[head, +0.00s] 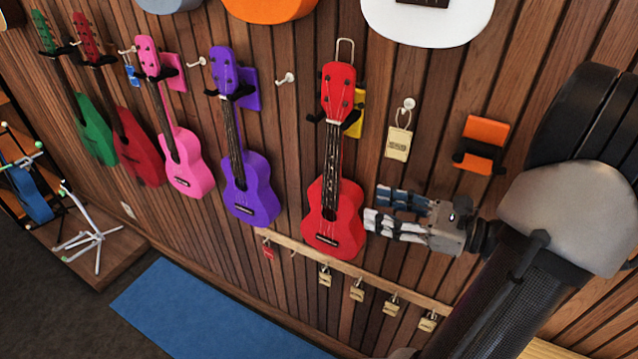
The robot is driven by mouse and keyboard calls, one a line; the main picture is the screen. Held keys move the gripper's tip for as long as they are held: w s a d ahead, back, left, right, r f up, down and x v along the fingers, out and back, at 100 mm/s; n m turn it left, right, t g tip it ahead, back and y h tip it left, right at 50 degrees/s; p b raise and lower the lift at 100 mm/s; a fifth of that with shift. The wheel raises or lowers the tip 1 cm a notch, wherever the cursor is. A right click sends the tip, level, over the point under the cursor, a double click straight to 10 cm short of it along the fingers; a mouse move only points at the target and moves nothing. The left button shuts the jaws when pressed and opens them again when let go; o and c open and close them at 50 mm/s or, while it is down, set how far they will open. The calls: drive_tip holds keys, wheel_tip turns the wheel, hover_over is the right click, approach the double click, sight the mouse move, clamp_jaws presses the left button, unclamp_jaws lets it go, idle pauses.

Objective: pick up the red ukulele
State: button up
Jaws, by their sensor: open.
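The bright red ukulele (326,232) hangs upright on the wood-panelled wall, its headstock at a black hanger with a yellow plate (355,112). My gripper (370,208) is open and empty at the right side of its body, fingers pointing left toward it. The fingertips are very close to the body's right edge; I cannot tell whether they touch. A second, darker red ukulele (140,158) hangs farther left on the wall.
A purple ukulele (250,197) hangs just left of the red one, and a pink one (186,173) beyond it. Tags hang from a wooden rail (343,280) below. An empty orange hanger (486,131) is at right. A blue mat (205,315) lies on the floor.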

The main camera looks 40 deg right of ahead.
drive_tip(key=s+d+m+t+h, duration=0.2)
drive_tip(key=s+d, duration=0.1)
drive_tip(key=d, duration=0.1)
drive_tip(key=b, duration=0.2)
approach(340, 174)
drive_tip(key=shift+m, duration=0.3)
drive_tip(key=x, duration=0.5)
drive_tip(key=shift+r, duration=0.25)
drive_tip(key=x, duration=0.2)
drive_tip(key=f+b+x, duration=0.1)
drive_tip(key=x, duration=0.2)
drive_tip(key=shift+d+b, duration=0.15)
drive_tip(key=shift+b, duration=0.15)
drive_tip(key=shift+w, duration=0.2)
drive_tip(key=shift+c, duration=0.2)
clamp_jaws()
drive_tip(key=shift+r, duration=0.1)
